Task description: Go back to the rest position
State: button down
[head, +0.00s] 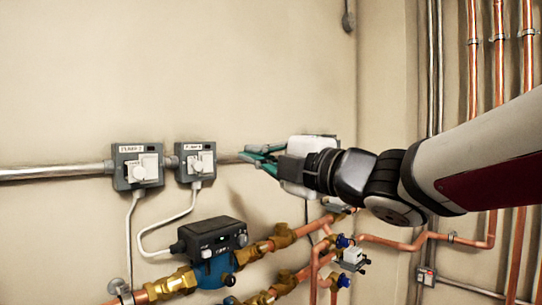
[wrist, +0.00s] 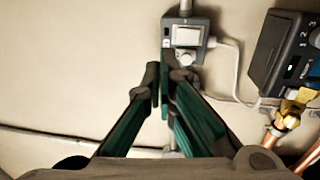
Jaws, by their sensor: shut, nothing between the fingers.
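My gripper (head: 247,157) has green fingers and is at the end of my arm, which reaches in from the right in the head view. In the wrist view my gripper (wrist: 161,80) has its fingertips together with nothing between them. The fingertips are in front of the wall, just right of a grey switch box (head: 196,163) with a white switch. That switch box also shows just beyond the fingertips in the wrist view (wrist: 187,36). I cannot tell whether the fingertips touch anything. A white box (head: 318,143) on the wall is partly hidden behind my gripper.
A second grey switch box (head: 138,166) is on the wall at the left. A black pump unit (head: 213,237) sits below, among copper pipes (head: 283,241) with brass fittings. Vertical copper pipes (head: 499,60) run along the right wall. The upper left wall is bare.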

jog(key=shift+d, duration=0.2)
jog(key=s+d+f+m+h, duration=0.1)
jog(key=d+f+m+h, duration=0.2)
jog(key=d+m+h, duration=0.3)
jog(key=s+d+f+m+t+h+p, duration=0.1)
jog(key=d+f+m+h, duration=0.25)
jog(key=d+m, duration=0.35)
jog(key=s+d+f+m+h, duration=0.1)
jog(key=d+f+m+h, duration=0.25)
jog(key=d, duration=0.45)
jog(key=s+d+f+m+g, duration=0.1)
jog(key=s+f+m+g, duration=0.2)
jog(key=s+f, duration=0.2)
jog(key=s+d+f+m+g+h+p, duration=0.1)
jog(key=s+f+m+g, duration=0.2)
jog(key=s, duration=0.7)
jog(key=s+d+f+m+g, duration=0.2)
jog(key=s+f+m+g, duration=0.1)
jog(key=s+f+m, duration=0.2)
jog(key=s+f, duration=0.2)
jog(key=s, duration=0.1)
jog(key=shift+s+f+h, duration=0.2)
jog(key=shift+s+h, duration=0.15)
jog(key=shift+h, duration=0.05)
jog(key=c, duration=2.4)
grip_release()
jog(key=shift+m, duration=0.25)
